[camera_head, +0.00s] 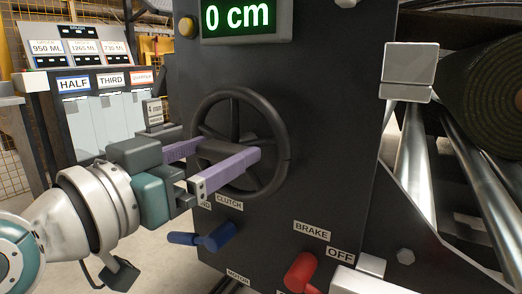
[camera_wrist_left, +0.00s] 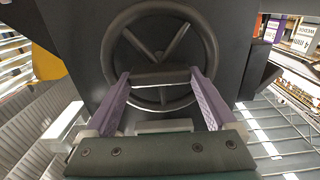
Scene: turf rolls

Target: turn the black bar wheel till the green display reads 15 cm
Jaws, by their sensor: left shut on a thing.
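The black bar wheel (camera_head: 284,130) stands on the dark front of a machine in the head view. It fills the upper middle of the left wrist view (camera_wrist_left: 211,50). My left gripper (camera_head: 229,150) has its two long purple fingers on either side of the wheel's thick crossbar (camera_wrist_left: 160,77) and is shut on it. In the left wrist view the bar lies about level between the fingertips. The green display (camera_head: 238,18) above the wheel reads 0 cm. My right gripper is in neither view.
Below the wheel are a blue lever (camera_head: 216,238) by the CLUTCH label and a red lever (camera_head: 300,272) by BRAKE and OFF. A dark green turf roll (camera_head: 485,95) and metal rollers are at right. A panel labelled HALF and THIRD (camera_head: 108,115) stands behind my left arm.

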